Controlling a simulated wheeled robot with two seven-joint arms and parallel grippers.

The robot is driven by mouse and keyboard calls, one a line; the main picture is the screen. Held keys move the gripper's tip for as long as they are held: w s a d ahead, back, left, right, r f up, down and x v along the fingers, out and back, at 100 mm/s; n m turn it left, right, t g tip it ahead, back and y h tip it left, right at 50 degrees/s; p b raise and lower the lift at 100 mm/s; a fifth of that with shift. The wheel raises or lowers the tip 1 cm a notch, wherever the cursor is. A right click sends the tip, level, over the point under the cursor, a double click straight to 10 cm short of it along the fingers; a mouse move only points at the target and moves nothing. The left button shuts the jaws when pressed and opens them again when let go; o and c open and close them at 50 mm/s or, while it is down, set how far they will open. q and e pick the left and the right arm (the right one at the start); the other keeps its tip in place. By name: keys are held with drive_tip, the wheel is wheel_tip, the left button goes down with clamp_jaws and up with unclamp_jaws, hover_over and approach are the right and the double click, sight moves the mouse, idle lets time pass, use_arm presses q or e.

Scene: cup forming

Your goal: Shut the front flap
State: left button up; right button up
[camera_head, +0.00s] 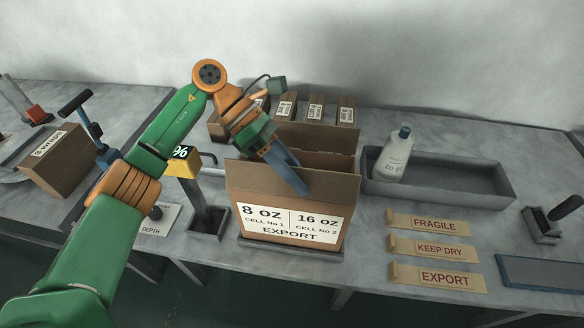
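An open brown carton (240,228) stands at the middle of the bench, with a white label on its front reading 8 OZ, 16 OZ and EXPORT. Its front flap (335,187) stands up along the near side, above the label. A back flap (320,137) also stands up. My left gripper (300,183) reaches down over the carton from behind and above. My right gripper is not in view.
A grey tray (480,180) holding a white bottle (394,158) stands right of the carton. FRAGILE, KEEP DRY and EXPORT strips (436,249) lie at front right. A yellow-topped post (183,163) stands close left. Several small cartons (316,108) stand behind.

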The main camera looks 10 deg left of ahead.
use_arm(q)
drive_tip(key=b+v, duration=0.1)
drive_tip(key=v, duration=0.5)
drive_tip(key=shift+r, duration=0.1)
